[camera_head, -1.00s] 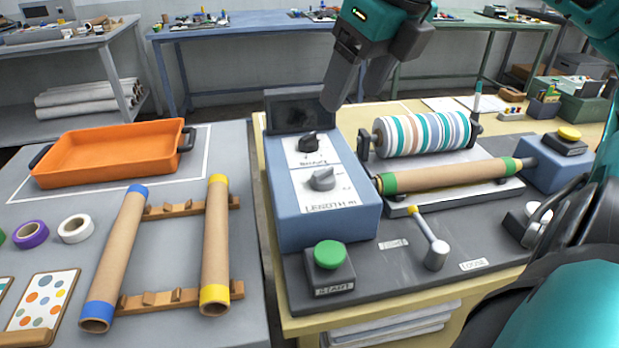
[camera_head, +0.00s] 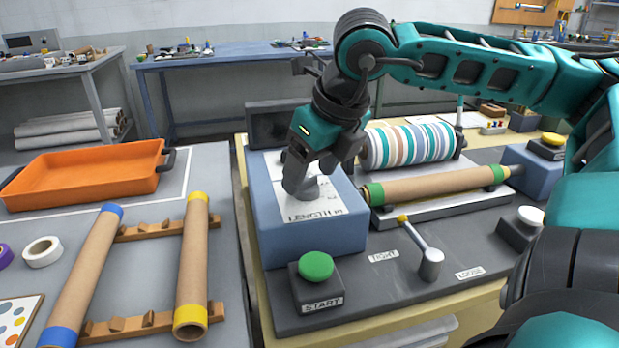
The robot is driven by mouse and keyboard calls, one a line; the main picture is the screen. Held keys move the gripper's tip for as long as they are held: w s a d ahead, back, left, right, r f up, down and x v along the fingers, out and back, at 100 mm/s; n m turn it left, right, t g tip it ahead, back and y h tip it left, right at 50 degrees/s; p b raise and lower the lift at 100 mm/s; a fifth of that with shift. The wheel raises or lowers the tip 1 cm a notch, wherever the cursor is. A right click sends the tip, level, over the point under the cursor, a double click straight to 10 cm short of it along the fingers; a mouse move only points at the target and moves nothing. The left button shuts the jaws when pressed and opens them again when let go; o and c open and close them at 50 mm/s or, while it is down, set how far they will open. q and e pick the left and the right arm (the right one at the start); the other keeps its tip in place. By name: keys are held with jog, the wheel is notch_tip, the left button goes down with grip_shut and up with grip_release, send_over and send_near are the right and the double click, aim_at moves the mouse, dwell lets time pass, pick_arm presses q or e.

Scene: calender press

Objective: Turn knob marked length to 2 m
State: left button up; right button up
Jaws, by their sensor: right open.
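The blue control box (camera_head: 312,241) stands at the middle of the bench, with a white panel (camera_head: 340,206) labelled LENGTH on its sloping top. The grey length knob (camera_head: 306,187) is mostly hidden by my right gripper (camera_head: 308,182). That gripper points down over the knob, its fingers open and seemingly on either side of it; I cannot tell whether they touch it. The knob's pointer and most of its scale are hidden. The upper knob is also covered by the gripper. My left gripper is not in view.
A green START button (camera_head: 315,266) stands in front of the box. A lever (camera_head: 428,258) between TIGHT and LOOSE labels, a kraft roll (camera_head: 430,187) and a striped roll (camera_head: 410,147) are to the right. An orange tray (camera_head: 85,172) lies left.

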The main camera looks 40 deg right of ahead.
jog(key=shift+w+f, duration=0.3)
jog(key=shift+f, duration=0.35)
jog(key=shift+c, duration=0.2)
jog(key=c, duration=1)
jog(key=shift+c, duration=0.2)
